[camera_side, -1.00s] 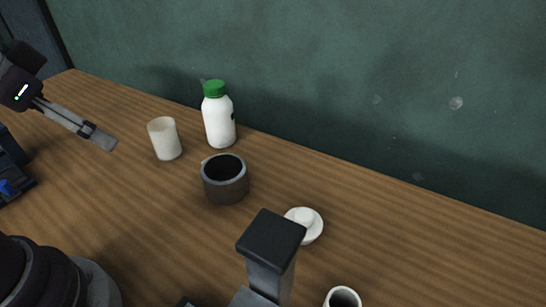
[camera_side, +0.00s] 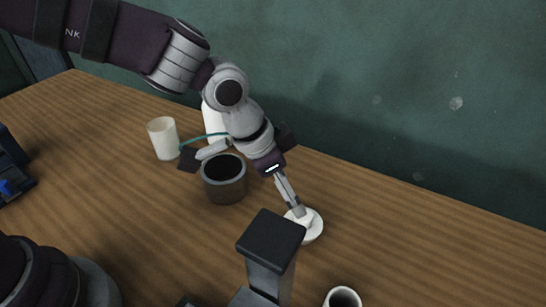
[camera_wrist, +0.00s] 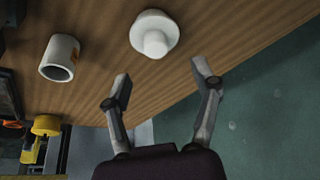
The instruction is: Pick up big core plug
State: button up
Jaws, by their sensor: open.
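The big core plug is most likely the white round piece with a wide flange and a raised knob (camera_side: 314,226), on the table in the side view. It also shows in the wrist view (camera_wrist: 154,34), at top centre, ahead of the fingertips. My gripper (camera_side: 298,211) is over the plug in the side view and hides part of it. In the wrist view my gripper (camera_wrist: 160,72) has its two fingers spread apart with nothing between them. Whether a fingertip touches the plug cannot be told.
A dark round pot (camera_side: 224,182), a cream cup (camera_side: 163,138) and a white bottle (camera_side: 212,120) stand behind left, the bottle partly hidden by my arm. A white hollow cylinder (camera_side: 342,298) stands in front. A dark post (camera_side: 270,245) rises close by. The table (camera_side: 420,240) is clear at right.

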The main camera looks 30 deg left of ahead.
aim_at(303, 224)
jog(key=x, duration=0.7)
jog(key=shift+s+d+f, duration=0.1)
jog(key=shift+d, duration=0.15)
grip_shut()
